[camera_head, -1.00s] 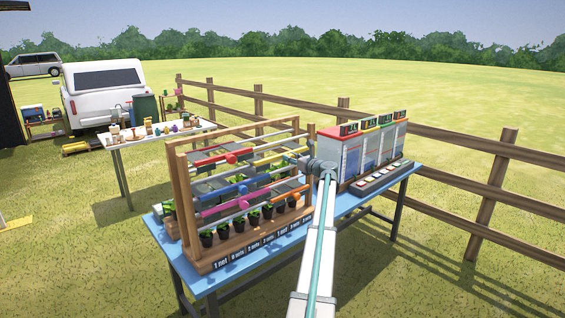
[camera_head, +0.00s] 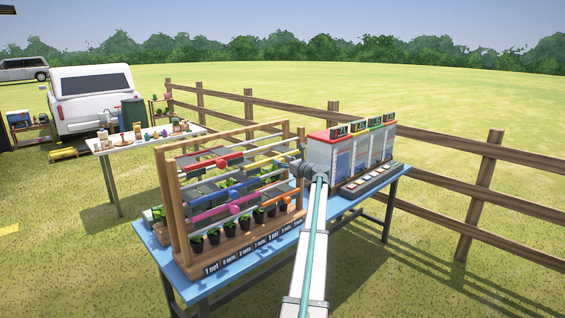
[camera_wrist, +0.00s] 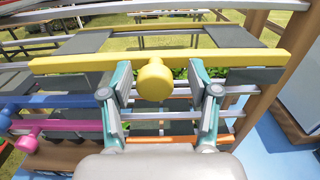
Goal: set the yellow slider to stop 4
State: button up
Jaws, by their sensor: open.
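The yellow slider (camera_wrist: 230,60) is a long flat bar with a round knob (camera_wrist: 154,82) on its front, across the upper middle of the wrist view. In the head view part of the yellow slider (camera_head: 262,162) shows on the right half of the wooden frame (camera_head: 171,215). My gripper (camera_wrist: 160,76) is open, with one teal-and-grey finger on each side of the knob. A gap shows between the knob and each finger. In the head view my gripper (camera_head: 303,168) is at the frame's right side; its fingers are too small to make out.
Blue (camera_wrist: 60,101) and magenta (camera_wrist: 80,126) sliders lie lower left in the wrist view. Red (camera_head: 220,161) and orange (camera_head: 285,211) sliders sit on other rails. Potted plants (camera_head: 230,238) stand below. A white box with displays (camera_head: 345,150) stands right on the blue table (camera_head: 150,240).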

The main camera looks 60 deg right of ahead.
jog(key=v, duration=1.1)
jog(key=shift+s, duration=0.35)
jog(key=shift+a, duration=0.1)
